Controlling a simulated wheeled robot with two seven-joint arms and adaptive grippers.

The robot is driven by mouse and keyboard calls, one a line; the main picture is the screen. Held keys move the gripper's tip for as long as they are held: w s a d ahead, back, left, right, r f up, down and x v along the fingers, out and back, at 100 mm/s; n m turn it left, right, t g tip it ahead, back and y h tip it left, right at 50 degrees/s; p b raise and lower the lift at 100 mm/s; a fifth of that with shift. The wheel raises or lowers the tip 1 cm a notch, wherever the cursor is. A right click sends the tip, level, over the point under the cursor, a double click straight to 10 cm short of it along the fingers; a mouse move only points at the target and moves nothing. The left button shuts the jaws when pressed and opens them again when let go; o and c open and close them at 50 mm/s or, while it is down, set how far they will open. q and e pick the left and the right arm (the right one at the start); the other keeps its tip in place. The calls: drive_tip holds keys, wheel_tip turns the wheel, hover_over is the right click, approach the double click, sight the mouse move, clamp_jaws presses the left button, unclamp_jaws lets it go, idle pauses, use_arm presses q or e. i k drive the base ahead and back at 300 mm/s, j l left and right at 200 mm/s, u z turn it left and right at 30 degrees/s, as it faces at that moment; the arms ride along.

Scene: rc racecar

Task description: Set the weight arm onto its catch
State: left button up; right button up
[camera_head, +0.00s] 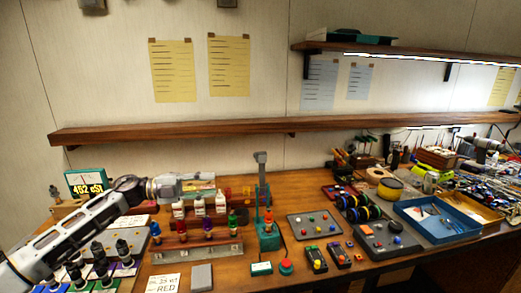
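A teal stand (268,238) stands on the bench near the middle. An upright post rises from it with a grey block (261,157) at its top, which looks like the weight arm, raised. An orange-red piece stands low on the stand. The catch is too small to make out. My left gripper (204,183) reaches in from the left, above the row of bottles and left of the stand, apart from it. Its fingers are too small and cluttered to read. My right gripper is not in view.
White bottles (198,206) and colored-capped vials on a rack (195,249) stand below my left gripper. A red button (286,266) sits in front of the stand. A grey panel (300,231) and a blue tray (437,237) lie to the right. A shelf (230,131) runs above.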

sight(262, 157)
drive_tip(key=i, duration=0.65)
drive_tip(key=i+l, duration=0.2)
drive_tip(key=l, duration=0.25)
